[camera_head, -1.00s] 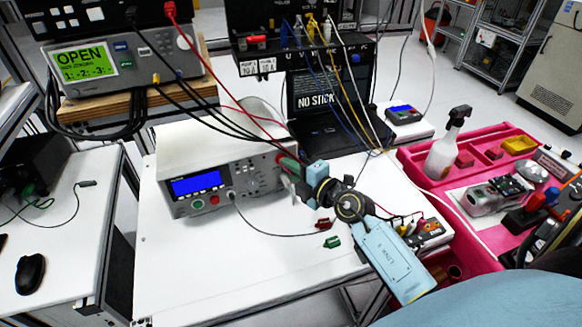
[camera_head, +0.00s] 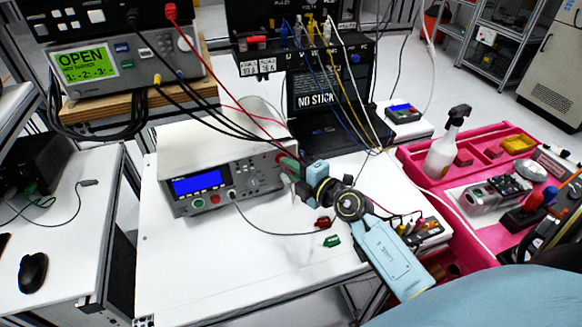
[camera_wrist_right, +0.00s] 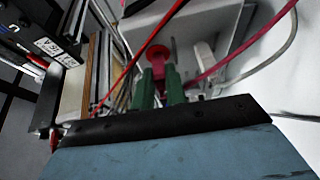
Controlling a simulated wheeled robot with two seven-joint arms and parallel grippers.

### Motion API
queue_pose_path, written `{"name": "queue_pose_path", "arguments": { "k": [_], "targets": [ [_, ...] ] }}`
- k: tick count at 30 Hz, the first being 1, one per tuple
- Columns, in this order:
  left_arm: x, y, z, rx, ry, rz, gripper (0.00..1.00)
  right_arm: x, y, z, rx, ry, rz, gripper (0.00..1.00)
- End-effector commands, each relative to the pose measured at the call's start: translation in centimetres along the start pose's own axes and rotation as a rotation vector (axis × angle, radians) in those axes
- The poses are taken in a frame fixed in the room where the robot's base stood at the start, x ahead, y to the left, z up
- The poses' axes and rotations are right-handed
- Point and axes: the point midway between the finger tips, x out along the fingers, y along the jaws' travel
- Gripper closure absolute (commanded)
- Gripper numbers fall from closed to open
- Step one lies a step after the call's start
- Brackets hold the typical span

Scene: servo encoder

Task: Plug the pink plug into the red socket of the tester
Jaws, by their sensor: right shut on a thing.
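The tester (camera_head: 215,189) is a white box with a blue screen on the white table. My right gripper (camera_head: 286,168) is at the right end of its front panel. The plug's body is mostly hidden by the fingers. I cannot tell whether plug and socket touch. My left gripper is not in view.
A red connector (camera_head: 323,222) and a green connector (camera_head: 331,241) lie loose on the table. A grey lead (camera_head: 265,230) runs from the tester's front. Black and red cables hang above the tester. A pink tray (camera_head: 480,240) stands right. The table's front left is clear.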

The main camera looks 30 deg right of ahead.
Motion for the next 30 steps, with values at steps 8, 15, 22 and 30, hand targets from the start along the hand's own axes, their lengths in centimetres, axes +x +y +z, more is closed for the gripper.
{"name": "queue_pose_path", "arguments": {
  "k": [8,15,22,30],
  "targets": [
    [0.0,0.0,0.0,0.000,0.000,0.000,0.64,0.1,0.1,-0.1,0.000,0.002,0.001,0.71],
    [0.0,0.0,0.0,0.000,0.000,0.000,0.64,0.0,0.0,0.0,0.000,0.001,0.001,0.61],
    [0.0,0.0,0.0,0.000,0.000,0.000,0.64,0.0,0.0,0.0,0.000,0.000,0.000,0.61],
    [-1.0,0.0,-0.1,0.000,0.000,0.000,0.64,-1.6,0.1,-0.6,0.000,0.001,-0.001,0.61]
  ]
}}
